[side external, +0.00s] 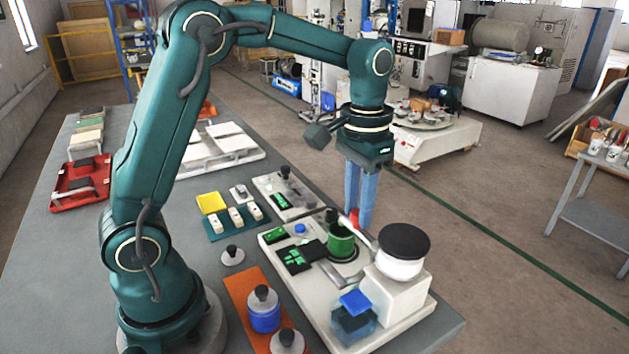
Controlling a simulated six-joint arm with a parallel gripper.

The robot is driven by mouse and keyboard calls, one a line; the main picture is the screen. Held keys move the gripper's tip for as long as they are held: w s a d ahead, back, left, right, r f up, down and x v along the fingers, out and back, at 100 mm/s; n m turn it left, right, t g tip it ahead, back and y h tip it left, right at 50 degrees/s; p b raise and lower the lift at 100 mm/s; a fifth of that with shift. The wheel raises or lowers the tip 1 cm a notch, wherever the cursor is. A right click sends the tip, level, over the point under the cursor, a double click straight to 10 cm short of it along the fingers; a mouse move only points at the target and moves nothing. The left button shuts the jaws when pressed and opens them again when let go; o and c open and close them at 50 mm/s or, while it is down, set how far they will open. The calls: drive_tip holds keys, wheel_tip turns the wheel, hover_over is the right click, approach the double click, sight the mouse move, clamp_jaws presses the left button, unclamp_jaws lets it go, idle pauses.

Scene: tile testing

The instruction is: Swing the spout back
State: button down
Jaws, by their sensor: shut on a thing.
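My gripper (361,225) points straight down, its two blue fingers shut on a small red part (354,217), seemingly a grip on the spout. The pale curved spout (358,235) runs from the white vessel with a black lid (402,250) toward the green cup (341,240). Its end is near or over the cup's rim; the exact overlap cannot be told. The fingers partly hide the red part. All these stand on a white base plate (410,325).
A blue block (354,303) sits at the base plate's front. A green display (298,258) lies left of the cup. An orange mat (247,290) carries knobbed weights. A yellow tray (211,203) and white racks (215,150) stand farther back. Bare grey table (60,270) lies left.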

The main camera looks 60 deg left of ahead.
drive_tip(key=shift+w, duration=0.15)
drive_tip(key=shift+w+d, duration=0.15)
drive_tip(key=shift+w, duration=0.5)
drive_tip(key=shift+w+d, duration=0.35)
drive_tip(key=shift+w, duration=0.25)
